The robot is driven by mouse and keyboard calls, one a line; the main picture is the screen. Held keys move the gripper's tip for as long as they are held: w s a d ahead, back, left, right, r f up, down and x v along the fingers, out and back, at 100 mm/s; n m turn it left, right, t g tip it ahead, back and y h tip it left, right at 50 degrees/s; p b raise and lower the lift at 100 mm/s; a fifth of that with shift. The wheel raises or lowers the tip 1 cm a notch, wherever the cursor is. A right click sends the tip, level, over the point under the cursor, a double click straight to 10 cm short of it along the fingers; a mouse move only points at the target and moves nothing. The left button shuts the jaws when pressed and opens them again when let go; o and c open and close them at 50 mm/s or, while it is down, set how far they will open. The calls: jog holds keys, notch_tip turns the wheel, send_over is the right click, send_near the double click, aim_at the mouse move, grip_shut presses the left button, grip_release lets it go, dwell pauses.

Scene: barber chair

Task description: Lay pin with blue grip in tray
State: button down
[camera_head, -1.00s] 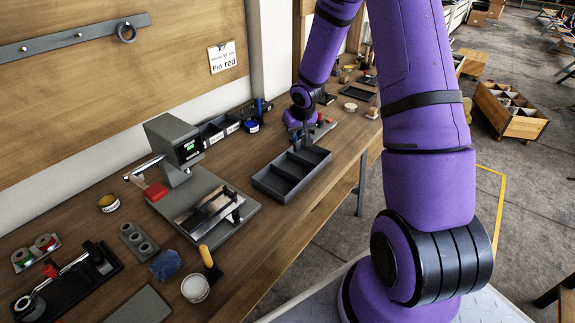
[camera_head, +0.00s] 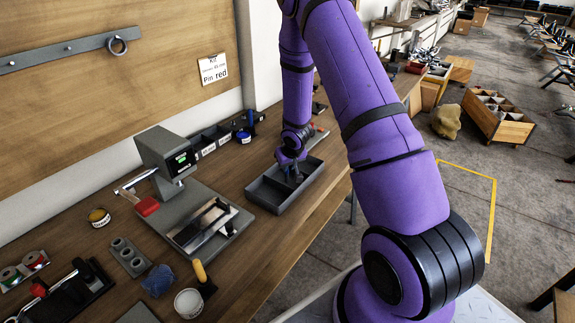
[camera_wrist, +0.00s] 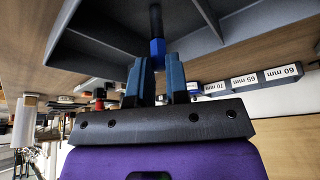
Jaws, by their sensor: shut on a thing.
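The grey tray (camera_head: 261,199) with dividers lies on the wooden bench, right of the press. My gripper (camera_head: 294,177) is over the tray, pointing down into it. In the wrist view my gripper (camera_wrist: 158,66) is shut on the pin with blue grip (camera_wrist: 157,50). The blue part shows between and beyond the fingertips, and a dark shaft points away from them toward the tray (camera_wrist: 95,58). In the head view the pin is too small and covered to make out clearly. I cannot tell whether its end touches the tray floor.
The press (camera_head: 165,165) stands left of the tray on a grey base. Labelled bins (camera_head: 210,140) line the wall behind. A white round tub (camera_head: 188,303) and a yellow-handled tool (camera_head: 201,275) are at the front. Bare bench lies between press base and tray.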

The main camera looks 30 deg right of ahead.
jog(key=c, duration=1.1)
grip_release()
jog(key=s+a+r+h, duration=0.15)
jog(key=s+r, duration=0.35)
jog(key=r, duration=0.6)
jog(key=s+a+r, duration=0.3)
jog(key=s+r, duration=0.2)
jog(key=r, duration=0.6)
jog(key=s+a+r, duration=0.3)
jog(key=s+r, duration=0.2)
jog(key=r, duration=0.6)
jog(key=s+a+r+n+y, duration=0.1)
jog(key=s+a+r, duration=0.3)
jog(key=s, duration=0.5)
jog(key=s+a+r+n+y, duration=0.1)
jog(key=s+a+r, duration=0.3)
jog(key=s, duration=0.6)
jog(key=shift+r+t, duration=0.4)
jog(key=shift+r, duration=0.2)
